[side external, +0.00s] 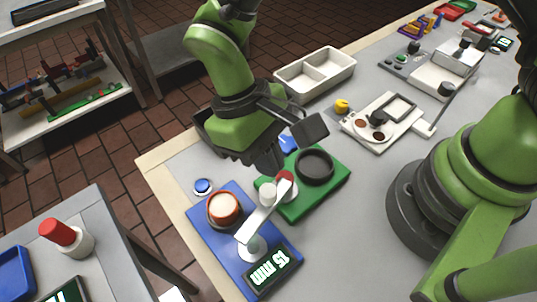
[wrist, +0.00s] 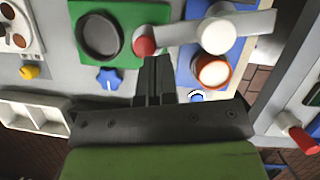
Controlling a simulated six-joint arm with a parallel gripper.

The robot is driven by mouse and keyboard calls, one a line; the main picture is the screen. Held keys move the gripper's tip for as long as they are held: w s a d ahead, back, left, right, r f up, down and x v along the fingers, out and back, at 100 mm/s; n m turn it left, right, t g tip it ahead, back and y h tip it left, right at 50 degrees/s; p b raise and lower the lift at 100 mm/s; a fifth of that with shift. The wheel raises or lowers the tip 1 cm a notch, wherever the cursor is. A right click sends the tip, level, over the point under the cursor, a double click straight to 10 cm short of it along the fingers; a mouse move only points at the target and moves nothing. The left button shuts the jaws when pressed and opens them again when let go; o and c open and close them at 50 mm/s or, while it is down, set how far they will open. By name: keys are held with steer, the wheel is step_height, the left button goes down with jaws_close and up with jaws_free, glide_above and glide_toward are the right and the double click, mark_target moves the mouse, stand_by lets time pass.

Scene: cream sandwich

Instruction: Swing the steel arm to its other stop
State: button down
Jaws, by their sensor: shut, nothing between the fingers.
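The steel arm (side external: 262,213) is a flat pale bar above the blue base (side external: 205,232), with its inner end over the base and its outer end reaching the green base (side external: 330,188). In the wrist view the arm (wrist: 180,32) runs from a red knob (wrist: 145,42) at left past a white round post (wrist: 217,35). The red knob also shows in the side view (side external: 286,176). My gripper (side external: 272,165) is shut and empty, pointing down close to the red knob. Its fingers (wrist: 155,62) show just below the knob in the wrist view; contact cannot be told.
A black round dish (side external: 315,166) is on the green base. A blue button (side external: 203,186) and blue star knob (wrist: 109,78) lie nearby. A white divided tray (side external: 316,72) stands behind.

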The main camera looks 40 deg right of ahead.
steer(key=shift+s, duration=0.15)
steer(key=s+m, duration=0.1)
steer(key=s+d+m+y, duration=0.1)
steer(key=m, duration=0.1)
steer(key=shift+s, duration=0.1)
stand_by(0.4)
